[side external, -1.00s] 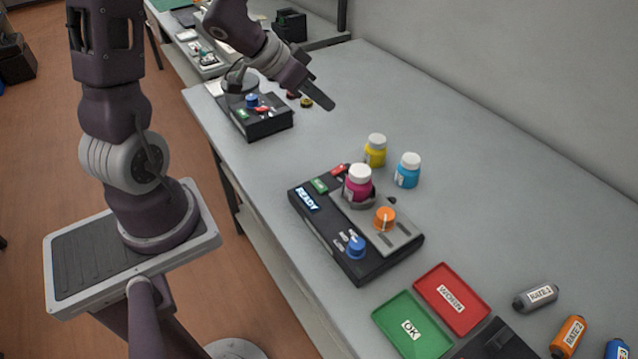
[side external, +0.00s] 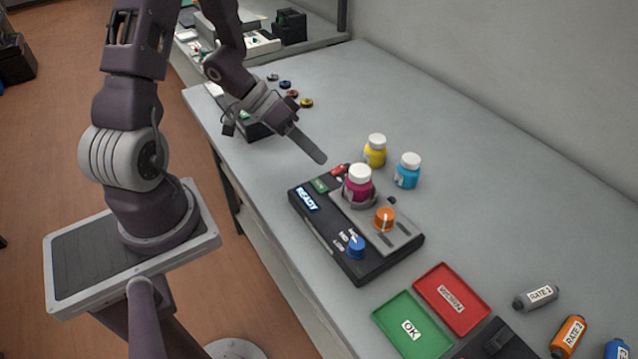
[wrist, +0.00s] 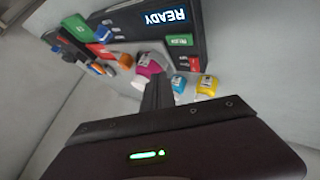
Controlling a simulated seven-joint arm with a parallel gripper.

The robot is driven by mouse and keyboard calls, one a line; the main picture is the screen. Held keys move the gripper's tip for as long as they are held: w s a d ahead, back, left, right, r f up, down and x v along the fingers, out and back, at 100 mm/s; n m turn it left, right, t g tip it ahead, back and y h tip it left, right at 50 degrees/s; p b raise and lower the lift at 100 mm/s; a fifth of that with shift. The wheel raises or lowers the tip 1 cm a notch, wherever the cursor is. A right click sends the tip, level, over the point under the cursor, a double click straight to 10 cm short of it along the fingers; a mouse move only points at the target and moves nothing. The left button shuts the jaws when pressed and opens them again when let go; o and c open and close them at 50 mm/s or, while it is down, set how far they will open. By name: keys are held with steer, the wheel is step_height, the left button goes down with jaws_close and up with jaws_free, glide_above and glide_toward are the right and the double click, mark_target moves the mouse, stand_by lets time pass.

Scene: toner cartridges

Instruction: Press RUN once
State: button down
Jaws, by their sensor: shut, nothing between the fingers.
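The black console (side external: 345,262) stands on the grey table, and its display (side external: 306,199) reads READY. A green button (side external: 319,186) and a red button (side external: 339,170) sit at its far end; their lettering is too small to read for certain. They also show in the wrist view, green (wrist: 180,39) above red (wrist: 181,62). My gripper (side external: 322,159) is shut and empty, its fingers pointing down and right. In the side view its tips appear just beyond the red button; they look above the table and apart from the buttons. The gripper also shows in the wrist view (wrist: 158,88).
A magenta bottle (side external: 359,184) sits in the console's holder, near an orange knob (side external: 385,219) and a blue knob (side external: 356,246). Yellow (side external: 375,151) and cyan (side external: 407,171) bottles stand behind. Green (side external: 410,325) and red (side external: 452,300) trays lie at the front.

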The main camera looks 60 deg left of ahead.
mark_target(314, 184)
steer(key=shift+f, duration=2.4)
steer(key=shift+f, duration=0.1)
steer(key=shift+f, duration=0.3)
